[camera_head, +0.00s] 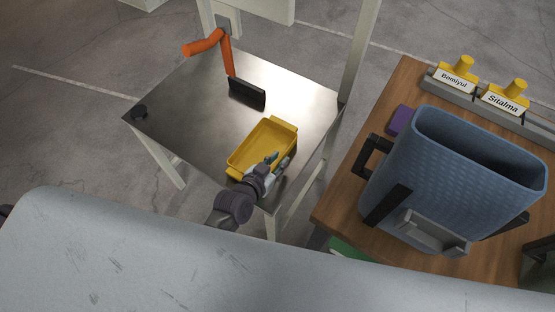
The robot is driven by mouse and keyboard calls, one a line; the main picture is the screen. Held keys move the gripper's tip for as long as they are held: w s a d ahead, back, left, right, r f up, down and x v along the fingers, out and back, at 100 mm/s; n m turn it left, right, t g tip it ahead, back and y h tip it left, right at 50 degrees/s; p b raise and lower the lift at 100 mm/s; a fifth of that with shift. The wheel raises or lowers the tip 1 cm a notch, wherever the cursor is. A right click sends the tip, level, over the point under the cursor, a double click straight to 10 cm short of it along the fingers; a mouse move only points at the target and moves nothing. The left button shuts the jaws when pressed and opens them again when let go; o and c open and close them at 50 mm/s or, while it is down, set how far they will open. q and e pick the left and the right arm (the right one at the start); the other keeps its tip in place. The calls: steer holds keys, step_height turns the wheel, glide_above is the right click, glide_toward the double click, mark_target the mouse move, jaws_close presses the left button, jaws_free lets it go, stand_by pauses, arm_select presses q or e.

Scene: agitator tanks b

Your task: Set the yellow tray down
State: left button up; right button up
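The yellow tray (252,139) is a shallow open box with a lip at each end. It is over the right part of a grey metal table (185,95); I cannot tell whether it rests on the metal or hangs just above it. My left gripper (274,160) is at the tray's near right side, with its fingertips overlapping the tray's edge. The fingers are small here, and I cannot tell whether they are closed on the tray wall. The gripper hides part of that side. My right gripper is not in view.
A black block (247,93) and an orange bent handle (228,55) are behind the tray. A pale post (360,50) rises at the right. A blue tank (450,170) stands on a wooden table (340,200).

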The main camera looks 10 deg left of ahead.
arm_select(q)
steer(key=shift+r, duration=0.15)
steer(key=shift+s+r, duration=0.1)
steer(key=shift+s, duration=0.1)
steer(key=p+v, duration=0.1)
steer(key=v, duration=1)
steer(key=shift+s+a+r, duration=0.1)
steer(key=shift+s+a, duration=0.05)
steer(key=shift+s, duration=0.15)
